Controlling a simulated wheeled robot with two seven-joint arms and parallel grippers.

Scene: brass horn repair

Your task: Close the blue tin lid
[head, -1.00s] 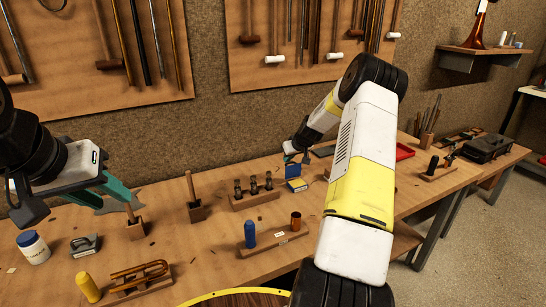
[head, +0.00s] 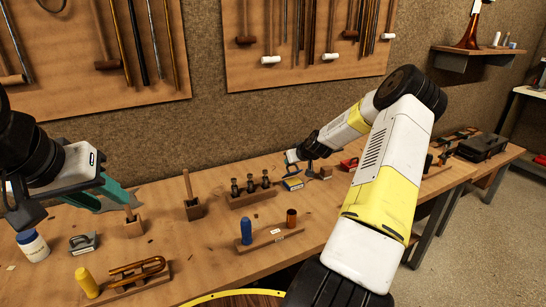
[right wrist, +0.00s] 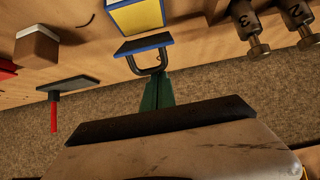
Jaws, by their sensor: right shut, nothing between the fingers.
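The small yellow tin with blue edges (head: 292,184) stands toward the back of the bench, and its yellow face (right wrist: 138,16) is at the top of the right wrist view. A dark plate with a blue edge (right wrist: 143,43), which looks like its lid, shows between tin and fingers. I cannot tell the lid's exact angle. My right gripper (head: 290,157) is just above and behind the tin, its green fingers (right wrist: 157,90) shut and empty. Whether they touch the plate is unclear. My left gripper (head: 110,196) hangs at the left, far from the tin; its opening is unclear.
A block with several dark valves (head: 252,190) stands left of the tin. A wooden block (head: 325,172) and a red tray (head: 349,163) are to its right. A blue bottle (head: 246,231) stands nearer on a wooden rack. The wall is close behind.

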